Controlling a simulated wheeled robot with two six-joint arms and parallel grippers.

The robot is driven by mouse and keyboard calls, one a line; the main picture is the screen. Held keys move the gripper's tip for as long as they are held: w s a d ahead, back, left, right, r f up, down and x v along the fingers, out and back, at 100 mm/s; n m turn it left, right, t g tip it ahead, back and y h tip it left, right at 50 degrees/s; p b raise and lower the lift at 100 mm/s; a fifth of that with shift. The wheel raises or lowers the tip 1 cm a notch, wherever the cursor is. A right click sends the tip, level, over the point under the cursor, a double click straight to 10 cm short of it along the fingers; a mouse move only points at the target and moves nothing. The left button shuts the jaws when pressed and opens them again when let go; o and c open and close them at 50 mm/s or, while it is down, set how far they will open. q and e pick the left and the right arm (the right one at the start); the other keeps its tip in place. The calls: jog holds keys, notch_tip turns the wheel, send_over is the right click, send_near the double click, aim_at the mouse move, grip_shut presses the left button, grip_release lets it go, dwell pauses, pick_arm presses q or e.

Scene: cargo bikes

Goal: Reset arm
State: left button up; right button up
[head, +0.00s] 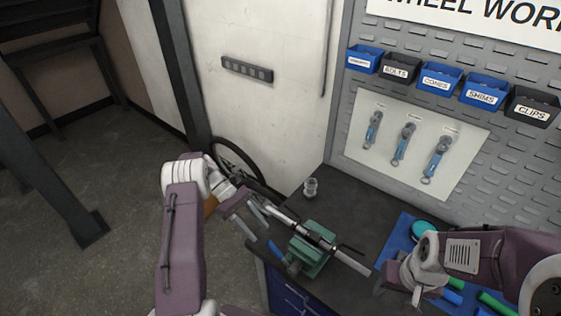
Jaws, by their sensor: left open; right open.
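My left arm rises from the bottom of the head view and bends over at the wrist. Its gripper (252,222) is open, left of the green vise (311,258) and close to the left end of a long metal axle-like part (318,238) lying across the vise. Whether the fingers touch that part I cannot tell. My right arm comes in from the right. Its gripper (416,297) is open and points down over the right part of the bench, near a blue mat (392,243). Its fingertips are partly hidden by the wrist.
A small clear jar (310,188) stands on the dark bench (345,205). A teal round item (424,228) and a green-handled tool (497,302) lie by my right arm. Labelled bins (440,77) and hanging wrenches (404,143) line the pegboard. A wheel (236,160) leans behind my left gripper.

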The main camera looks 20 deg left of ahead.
pick_arm(q)
jog(key=w+d+r+m+y+b, duration=0.2)
jog(key=d+r+m, duration=0.15)
jog(key=r, duration=0.35)
jog(key=s+d+r+m+y, duration=0.2)
jog(key=s+d+r+y, duration=0.1)
jog(key=s+d, duration=0.25)
jog(key=s+a+f+m+t+y+b, duration=0.1)
jog(key=s+a+f+m+t+y, duration=0.4)
jog(key=s+a+f+m, duration=0.1)
jog(key=s+f+m, duration=0.1)
jog(key=s, duration=0.1)
jog(key=shift+s+m+t, duration=0.3)
jog(key=shift+m, duration=0.05)
pick_arm(e)
jog(key=f, duration=0.3)
jog(key=shift+w+a+f, duration=0.25)
jog(key=shift+f, duration=0.05)
